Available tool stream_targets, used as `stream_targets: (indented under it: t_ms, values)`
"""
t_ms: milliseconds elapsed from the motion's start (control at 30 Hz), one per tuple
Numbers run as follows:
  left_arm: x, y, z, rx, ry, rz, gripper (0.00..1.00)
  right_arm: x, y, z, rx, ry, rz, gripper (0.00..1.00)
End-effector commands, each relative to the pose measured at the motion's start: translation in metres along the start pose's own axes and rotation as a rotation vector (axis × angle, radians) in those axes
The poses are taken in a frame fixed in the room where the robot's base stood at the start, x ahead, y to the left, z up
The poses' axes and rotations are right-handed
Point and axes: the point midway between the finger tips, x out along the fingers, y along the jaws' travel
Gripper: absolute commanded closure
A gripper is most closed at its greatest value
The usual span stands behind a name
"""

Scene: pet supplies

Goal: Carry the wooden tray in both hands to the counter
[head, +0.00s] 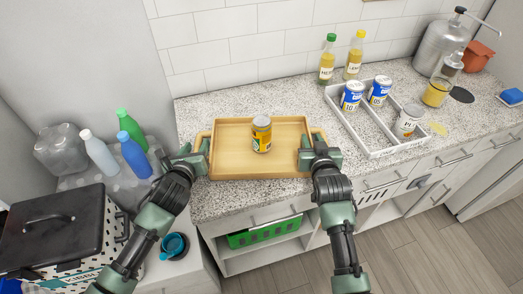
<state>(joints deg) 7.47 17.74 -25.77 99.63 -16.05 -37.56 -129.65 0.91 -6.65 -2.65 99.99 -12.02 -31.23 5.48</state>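The wooden tray (230,160) lies on the speckled counter (245,97), near its front edge. A can with a yellow and orange label (261,134) stands upright on the tray, right of its middle. My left gripper (204,150) is at the tray's left handle. My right gripper (308,150) is at the tray's right handle. The fingers overlap the handles in the view, so I cannot tell whether either one is closed on its handle.
A white divided tray (364,127) with several cans stands to the right. Two bottles (327,60) stand at the wall behind. Bottles (133,155) and a black-lidded box (60,235) are at the left. A metal dispenser (440,48) stands at the back right.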

Motion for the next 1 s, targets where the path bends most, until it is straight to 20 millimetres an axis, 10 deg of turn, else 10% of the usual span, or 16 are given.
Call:
stream_targets:
  t_ms: [267, 1000]
  values:
    - [-0.006, -0.001, 0.0, 0.001, -0.001, -0.002, 0.58, 0.0, -0.001, 0.001, 0.0, -0.001, -0.002, 0.72]
    - [-0.12, 0.0, 0.0, 0.0, 0.0, 0.0, 0.58, -0.003, -0.002, 0.001, 0.0, -0.001, -0.003, 0.72]
